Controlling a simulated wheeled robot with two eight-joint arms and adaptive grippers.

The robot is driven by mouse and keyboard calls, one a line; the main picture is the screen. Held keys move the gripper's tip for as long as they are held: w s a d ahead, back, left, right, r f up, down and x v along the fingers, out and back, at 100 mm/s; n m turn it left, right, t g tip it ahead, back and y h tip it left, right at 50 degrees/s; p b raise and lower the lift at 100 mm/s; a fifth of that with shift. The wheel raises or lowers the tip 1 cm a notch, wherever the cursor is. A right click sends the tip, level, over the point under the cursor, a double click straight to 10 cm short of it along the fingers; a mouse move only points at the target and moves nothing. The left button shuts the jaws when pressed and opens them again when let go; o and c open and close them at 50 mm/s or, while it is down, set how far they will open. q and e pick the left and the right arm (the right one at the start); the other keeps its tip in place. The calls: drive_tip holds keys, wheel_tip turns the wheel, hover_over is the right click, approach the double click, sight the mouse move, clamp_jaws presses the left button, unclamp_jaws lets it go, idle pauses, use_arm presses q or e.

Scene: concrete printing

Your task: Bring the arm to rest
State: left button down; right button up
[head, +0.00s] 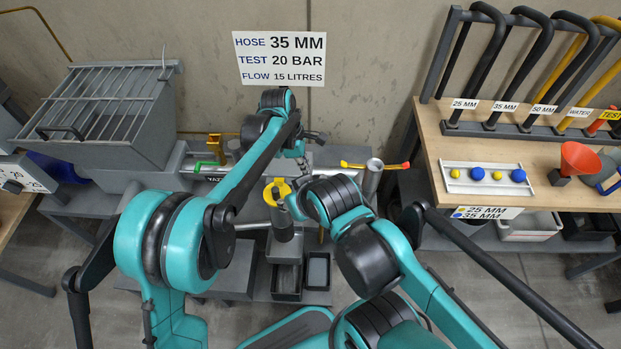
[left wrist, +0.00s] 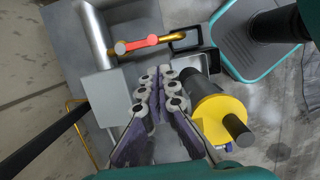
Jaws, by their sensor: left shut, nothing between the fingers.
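My left gripper (left wrist: 155,112) is shut and empty. In the left wrist view its fingertips are above the grey bench, left of a yellow and black fitting (left wrist: 218,115) and apart from it. In the head view my left arm reaches to the centre and bends down; its fingers are hard to make out there. The yellow and black fitting (head: 283,222) hangs upright in the head view, beside the end of my right arm. My right gripper (head: 286,200) is mostly hidden by its own wrist, so I cannot tell its jaws or whether it holds the fitting.
A grey pipe (head: 372,180) with a red and yellow lever (head: 390,166) stands close to my wrists. A grey hopper (head: 105,110) is at left. Dark bins (head: 287,283) sit below. A wooden bench (head: 450,150) with hoses, a white tray (head: 457,178) and a red funnel (head: 580,159) is at right.

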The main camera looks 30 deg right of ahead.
use_arm(q)
drive_tip(key=shift+w+a+r, duration=0.1)
drive_tip(key=shift+a+r, duration=0.05)
drive_tip(key=shift+r, duration=0.4)
drive_tip(key=shift+m+t, duration=0.8)
drive_tip(key=shift+m, duration=0.1)
drive_tip(key=a+r, duration=0.2)
drive_tip(key=a, duration=0.1)
drive_tip(key=w+a+r, duration=0.1)
drive_tip(key=a+r, duration=0.1)
drive_tip(key=a, duration=0.1)
drive_tip(key=w+a+r, duration=0.1)
drive_tip(key=a+r, duration=0.1)
drive_tip(key=a, duration=0.1)
drive_tip(key=shift+a, duration=0.3)
drive_tip(key=s+a+r+m+t, duration=0.2)
drive_tip(key=a, duration=0.6)
drive_tip(key=s+a+r+m+t, duration=0.1)
drive_tip(key=s+a+r+m, duration=0.1)
drive_tip(key=a, duration=0.7)
drive_tip(key=s+a+r+m+t, duration=0.2)
drive_tip(key=s+a, duration=0.1)
drive_tip(key=a, duration=0.5)
drive_tip(key=s+a+f+m+t+y, duration=0.2)
drive_tip(key=s+a+f+m, duration=0.1)
drive_tip(key=s+a, duration=0.4)
drive_tip(key=a, duration=0.3)
drive_tip(key=shift+s+a+m, duration=0.3)
drive_tip(key=shift+s, duration=0.05)
